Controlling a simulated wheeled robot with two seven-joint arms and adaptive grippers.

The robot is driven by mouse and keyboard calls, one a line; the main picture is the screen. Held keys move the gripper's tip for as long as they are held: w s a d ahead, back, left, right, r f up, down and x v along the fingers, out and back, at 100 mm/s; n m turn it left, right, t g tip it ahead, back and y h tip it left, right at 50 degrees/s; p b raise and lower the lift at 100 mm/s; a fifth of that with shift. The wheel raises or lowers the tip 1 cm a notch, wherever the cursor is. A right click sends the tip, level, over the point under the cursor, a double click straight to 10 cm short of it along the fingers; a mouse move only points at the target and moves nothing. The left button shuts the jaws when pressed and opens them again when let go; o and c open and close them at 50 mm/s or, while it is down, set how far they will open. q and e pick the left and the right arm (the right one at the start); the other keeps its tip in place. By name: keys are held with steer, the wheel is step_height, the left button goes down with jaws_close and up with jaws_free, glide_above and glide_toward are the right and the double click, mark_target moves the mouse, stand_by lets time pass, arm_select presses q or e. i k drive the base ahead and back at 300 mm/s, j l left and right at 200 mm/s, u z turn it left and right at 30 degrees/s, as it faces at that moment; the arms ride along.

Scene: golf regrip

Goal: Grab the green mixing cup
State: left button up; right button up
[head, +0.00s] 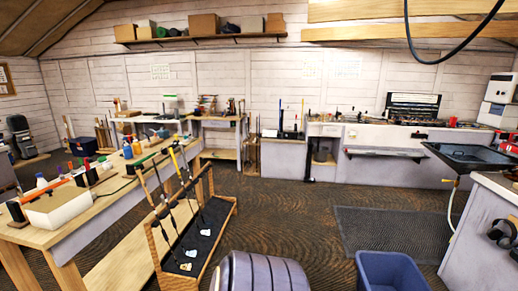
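I cannot make out a green mixing cup for certain in the head view. Small green items show on the long wooden workbench (105,208) at the left, among bottles and tools, but they are too small to tell as a cup. Neither of my grippers is in view.
A wooden rack (158,247) with golf clubs stands beside the bench. A blue bin (388,272) and a ribbed grey-purple object (262,272) are in front. A sink (470,155) is at the right. The middle floor (290,205) is clear.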

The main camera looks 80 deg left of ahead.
mark_target(103, 160)
steer(key=u, duration=4.1)
